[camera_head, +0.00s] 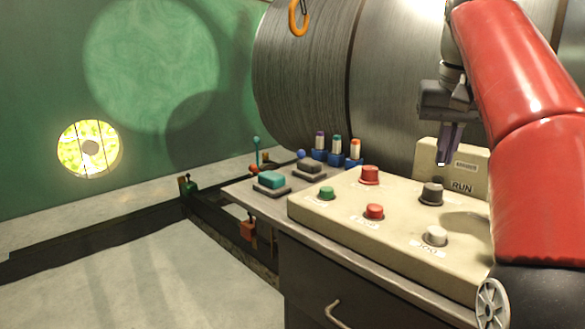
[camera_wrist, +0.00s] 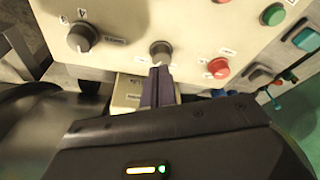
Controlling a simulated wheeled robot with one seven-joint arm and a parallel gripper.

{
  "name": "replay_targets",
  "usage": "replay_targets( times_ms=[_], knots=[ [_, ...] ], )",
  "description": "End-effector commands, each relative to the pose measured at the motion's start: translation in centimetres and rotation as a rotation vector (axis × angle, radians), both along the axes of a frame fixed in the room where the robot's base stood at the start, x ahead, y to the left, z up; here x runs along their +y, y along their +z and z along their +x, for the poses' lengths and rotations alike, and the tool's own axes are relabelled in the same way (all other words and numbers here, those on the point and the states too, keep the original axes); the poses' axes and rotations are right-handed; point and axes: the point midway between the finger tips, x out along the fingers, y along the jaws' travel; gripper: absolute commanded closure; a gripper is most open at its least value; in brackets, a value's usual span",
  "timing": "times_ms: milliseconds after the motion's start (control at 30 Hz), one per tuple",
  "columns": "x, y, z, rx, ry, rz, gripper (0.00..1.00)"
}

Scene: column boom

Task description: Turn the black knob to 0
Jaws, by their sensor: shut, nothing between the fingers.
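The black knob (camera_wrist: 82,37), dark with a grey pointer ridge, is at the upper left of the wrist view, with small printed marks around it. I cannot read its setting. In the head view my red arm seems to hide it. A second dark grey knob (camera_wrist: 160,52) stands by the RUN label; it also shows in the head view (camera_head: 432,193). My gripper (camera_head: 444,158) is shut and empty above the panel's far side. In the wrist view its fingertips (camera_wrist: 160,69) appear just below the grey knob, to the right of the black knob; contact cannot be told.
The beige panel (camera_head: 330,207) carries red buttons (camera_head: 370,175), a green button (camera_head: 327,192) and a white knob (camera_head: 436,236). A beige labelled box (camera_head: 470,164) stands behind it. Teal and dark switches (camera_head: 272,180) and several blue-based items (camera_head: 337,158) lie left. A large metal drum (camera_head: 310,75) is behind.

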Motion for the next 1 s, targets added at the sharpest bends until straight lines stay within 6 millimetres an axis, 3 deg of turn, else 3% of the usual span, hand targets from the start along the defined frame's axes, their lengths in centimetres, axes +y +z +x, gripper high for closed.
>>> replay_targets(
  times_ms=[100,267,700,1000],
  knots=[
    [0.9,0.3,0.3,-0.001,0.000,0.001,1.00],
    [0.9,-0.7,0.3,0.001,-0.002,0.001,1.00],
    [0.9,-6.1,0.3,0.000,-0.001,0.001,1.00],
    [0.9,-6.6,0.3,-0.001,-0.001,0.001,1.00]
  ],
)
